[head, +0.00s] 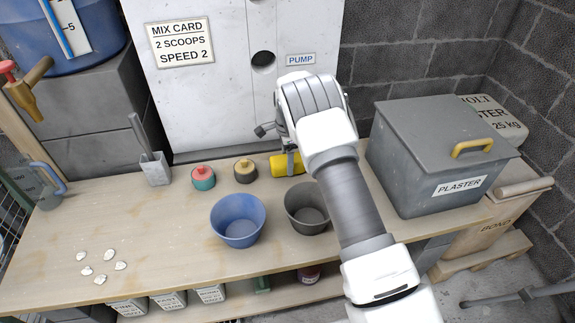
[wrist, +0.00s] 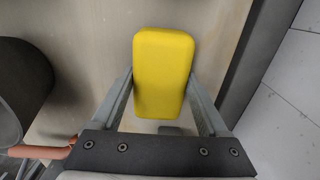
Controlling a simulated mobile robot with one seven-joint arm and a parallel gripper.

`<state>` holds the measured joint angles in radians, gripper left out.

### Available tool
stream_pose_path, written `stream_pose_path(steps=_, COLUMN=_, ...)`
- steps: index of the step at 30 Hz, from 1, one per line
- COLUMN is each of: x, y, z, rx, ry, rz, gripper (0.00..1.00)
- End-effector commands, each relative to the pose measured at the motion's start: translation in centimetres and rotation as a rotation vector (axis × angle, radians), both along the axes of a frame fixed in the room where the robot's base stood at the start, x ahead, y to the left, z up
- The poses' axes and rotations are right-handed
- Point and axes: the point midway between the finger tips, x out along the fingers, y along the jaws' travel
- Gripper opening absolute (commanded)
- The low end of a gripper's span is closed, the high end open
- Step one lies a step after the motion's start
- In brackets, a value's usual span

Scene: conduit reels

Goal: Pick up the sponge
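The sponge (wrist: 164,72) is a yellow block with rounded edges. It fills the middle of the wrist view, between the two fingers of my gripper (wrist: 163,72). The fingertips lie right along its long sides; I cannot tell whether they press on it. In the head view the sponge (head: 283,165) shows as a yellow shape at the back of the bench, partly hidden by my arm. My gripper is mostly hidden there behind the arm.
A grey bucket (head: 306,214) and a blue bucket (head: 239,236) stand in front of the sponge. A grey plaster bin (head: 408,185) is at right. The white pump cabinet (head: 225,105) stands behind.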

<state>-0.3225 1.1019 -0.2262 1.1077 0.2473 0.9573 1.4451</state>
Motion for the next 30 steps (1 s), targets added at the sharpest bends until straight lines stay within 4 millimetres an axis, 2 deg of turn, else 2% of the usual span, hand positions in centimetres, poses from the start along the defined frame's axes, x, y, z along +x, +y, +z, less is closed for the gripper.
stream_pose_path(steps=1, x=0.0, y=0.0, z=0.0, rx=0.0, ry=0.0, rz=0.0, gripper=0.62)
stream_pose_path(steps=9, x=0.0, y=0.0, z=0.0, rx=0.0, ry=-0.001, rz=0.0, gripper=0.14)
stream_pose_path(steps=20, x=0.0, y=0.0, z=0.7, rx=0.0, ry=-0.002, rz=0.0, gripper=0.14)
stream_pose_path(steps=25, x=0.1, y=0.0, z=2.7, rx=0.001, ry=-0.003, rz=0.0, gripper=0.14)
stream_pose_path(steps=28, x=0.1, y=0.0, z=4.7, rx=0.001, ry=-0.003, rz=0.0, gripper=0.14)
stream_pose_path(steps=30, x=-0.8, y=-0.5, z=4.9, rx=0.0, ry=0.001, rz=-0.001, gripper=0.14)
